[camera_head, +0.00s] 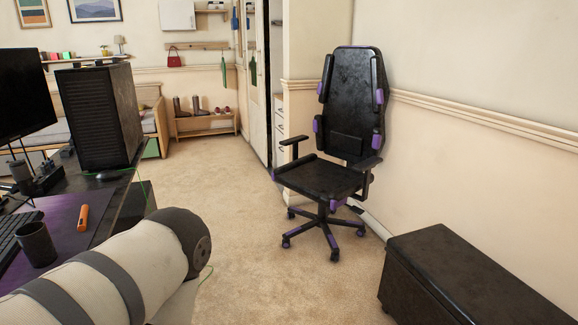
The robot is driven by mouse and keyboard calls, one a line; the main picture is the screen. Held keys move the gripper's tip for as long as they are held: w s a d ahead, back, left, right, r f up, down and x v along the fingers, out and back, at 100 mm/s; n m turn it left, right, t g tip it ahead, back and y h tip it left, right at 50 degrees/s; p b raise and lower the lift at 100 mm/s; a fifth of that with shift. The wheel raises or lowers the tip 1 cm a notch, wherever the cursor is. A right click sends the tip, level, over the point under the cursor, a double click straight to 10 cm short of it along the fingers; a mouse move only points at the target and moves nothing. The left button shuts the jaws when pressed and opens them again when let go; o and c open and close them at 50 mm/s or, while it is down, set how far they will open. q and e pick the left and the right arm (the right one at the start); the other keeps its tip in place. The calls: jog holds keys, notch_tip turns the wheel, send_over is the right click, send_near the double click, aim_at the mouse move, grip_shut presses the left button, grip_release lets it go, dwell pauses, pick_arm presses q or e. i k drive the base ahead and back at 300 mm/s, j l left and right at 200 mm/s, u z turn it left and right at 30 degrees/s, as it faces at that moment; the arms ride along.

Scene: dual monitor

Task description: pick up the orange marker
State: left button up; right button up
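The orange marker (83,217) lies on the dark desk (64,240) at the left of the head view, near the desk's right edge. It is behind and to the right of a black cup (36,244). Part of my own white and grey arm shows at the lower left, in front of the desk's near part. Neither of my grippers is in view. Nothing touches the marker.
A keyboard (14,236), a monitor (24,93) and a black computer tower (98,116) are on the desk. A black and purple chair (335,178) and a dark storage bench (462,273) stand to the right. Carpet (225,195) between desk and chair is clear.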

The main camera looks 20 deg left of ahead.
aim_at(82, 226)
jog(key=i+u, duration=0.15)
jog(key=u, duration=0.3)
jog(key=i+u, duration=0.2)
jog(key=u, duration=0.25)
jog(key=i+l+u, duration=0.1)
jog(key=u, duration=0.35)
jog(key=i+l+u, duration=0.15)
jog(key=u, duration=0.3)
jog(key=i+l+u, duration=0.1)
jog(key=l+u, duration=0.15)
jog(key=u, duration=0.2)
